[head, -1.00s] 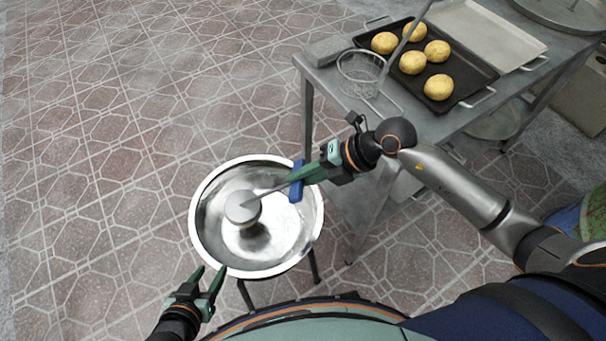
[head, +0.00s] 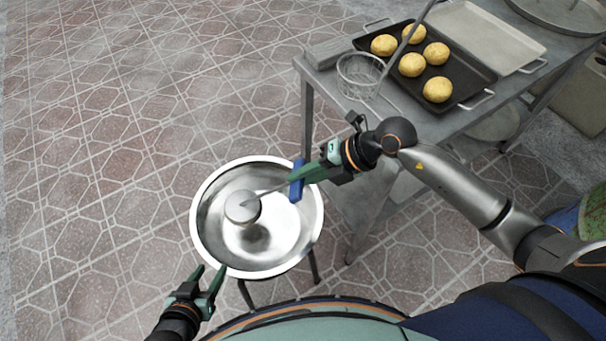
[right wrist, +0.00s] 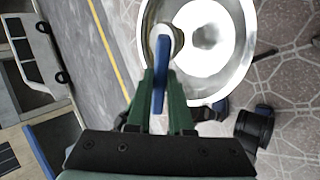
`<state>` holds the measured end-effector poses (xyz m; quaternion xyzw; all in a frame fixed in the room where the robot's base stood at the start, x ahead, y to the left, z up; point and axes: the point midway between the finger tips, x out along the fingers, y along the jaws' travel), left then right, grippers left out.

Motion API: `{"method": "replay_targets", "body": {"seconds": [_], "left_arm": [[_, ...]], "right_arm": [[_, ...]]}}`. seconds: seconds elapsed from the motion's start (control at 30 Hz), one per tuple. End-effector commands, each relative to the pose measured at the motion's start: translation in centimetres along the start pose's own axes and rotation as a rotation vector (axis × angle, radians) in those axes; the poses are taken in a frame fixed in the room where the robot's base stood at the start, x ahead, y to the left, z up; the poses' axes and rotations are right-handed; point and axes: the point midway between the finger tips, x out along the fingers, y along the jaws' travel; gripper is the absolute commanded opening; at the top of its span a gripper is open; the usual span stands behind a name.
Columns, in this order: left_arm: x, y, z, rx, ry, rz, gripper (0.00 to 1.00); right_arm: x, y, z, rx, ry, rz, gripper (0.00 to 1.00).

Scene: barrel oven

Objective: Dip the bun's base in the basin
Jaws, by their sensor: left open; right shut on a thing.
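The basin (head: 206,245) is a round, shiny metal bowl on a stand, left of the table; it also shows in the right wrist view (right wrist: 240,60). My right gripper (head: 297,181) is shut on a blue-handled tool (head: 296,190), over the basin's right rim. The tool's thin shaft runs left to a pale grey, round, flat-topped piece (head: 242,206) inside the basin. I cannot tell whether this piece is the bun, or whether its underside touches the basin. In the right wrist view the fingers (right wrist: 161,85) close on the blue handle. My left gripper (head: 212,270) is open and empty near the basin's front-left rim.
A metal table (head: 415,120) stands at the right. It bears a dark tray (head: 465,72) with several yellow buns (head: 437,88), a pale tray (head: 500,40) and a clear container (head: 360,75). The tiled floor at the left is clear.

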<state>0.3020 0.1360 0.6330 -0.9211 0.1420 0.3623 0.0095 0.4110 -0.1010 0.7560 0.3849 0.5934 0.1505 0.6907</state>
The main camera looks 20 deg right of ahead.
Motion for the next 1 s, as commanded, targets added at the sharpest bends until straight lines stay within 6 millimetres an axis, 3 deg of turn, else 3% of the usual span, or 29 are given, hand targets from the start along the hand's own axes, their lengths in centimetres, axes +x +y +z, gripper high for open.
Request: {"method": "replay_targets", "body": {"seconds": [0.03,0.23,0.77,1.0], "left_arm": [[-0.8,0.1,-0.9,0.000,0.001,-0.001,0.50],[-1.8,0.0,-2.1,0.000,0.010,-0.006,0.50],[-5.5,-2.2,-2.4,-0.020,-0.008,-0.072,0.50],[-7.2,-2.1,-4.2,-0.022,0.003,-0.075,0.50]], "right_arm": [[-0.9,1.0,0.1,-0.001,-0.002,0.004,0.00],[-2.3,2.4,0.1,-0.001,-0.002,0.003,0.00],[-6.1,6.2,0.1,-0.001,-0.002,0.004,0.00],[-7.7,7.9,0.1,-0.001,-0.002,0.003,0.00]]}}
